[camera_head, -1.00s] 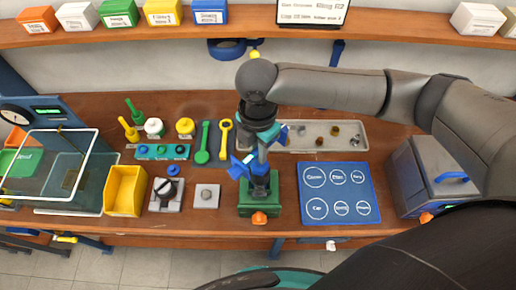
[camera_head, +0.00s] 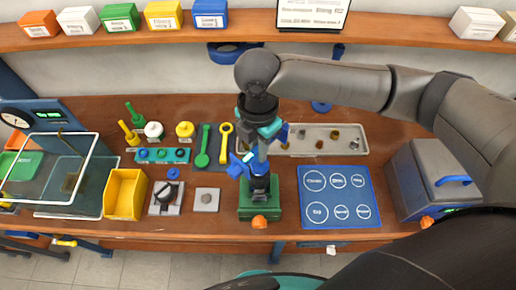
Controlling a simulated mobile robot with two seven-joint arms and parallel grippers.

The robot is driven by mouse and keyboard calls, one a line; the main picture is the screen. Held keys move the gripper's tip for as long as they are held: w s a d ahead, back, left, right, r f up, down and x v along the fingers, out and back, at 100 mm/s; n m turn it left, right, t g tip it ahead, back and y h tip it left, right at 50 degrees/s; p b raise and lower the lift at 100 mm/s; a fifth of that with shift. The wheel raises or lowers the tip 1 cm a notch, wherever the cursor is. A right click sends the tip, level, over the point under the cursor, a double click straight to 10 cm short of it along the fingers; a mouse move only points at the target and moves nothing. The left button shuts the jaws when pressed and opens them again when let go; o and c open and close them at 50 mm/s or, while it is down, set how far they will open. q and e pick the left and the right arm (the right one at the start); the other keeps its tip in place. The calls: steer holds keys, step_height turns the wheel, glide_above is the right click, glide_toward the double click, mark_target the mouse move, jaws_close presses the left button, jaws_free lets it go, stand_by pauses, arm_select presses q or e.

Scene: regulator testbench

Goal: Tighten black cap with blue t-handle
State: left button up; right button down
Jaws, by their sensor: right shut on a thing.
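The blue t-handle (camera_head: 238,167) stands over the green vise (camera_head: 259,207), its bar slanting out to the left. My right gripper (camera_head: 262,150) comes down from above, shut on the upper part of the t-handle; the fingers partly hide the grip. A dark, black-looking part (camera_head: 260,186) sits in the top of the vise under the handle; I take it as the black cap. The tool's lower end meets or nearly meets it, and I cannot tell whether they touch. My left gripper is not in view.
A blue labelled mat (camera_head: 340,224) lies right of the vise, with a grey machine (camera_head: 436,190) beyond. A metal tray (camera_head: 365,140) with small parts is behind. A yellow bin (camera_head: 124,193), a black knob on a plate (camera_head: 166,193) and a grey block (camera_head: 207,200) are left.

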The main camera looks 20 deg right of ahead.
steer(key=shift+r, duration=0.35)
steer(key=shift+r, duration=2.45)
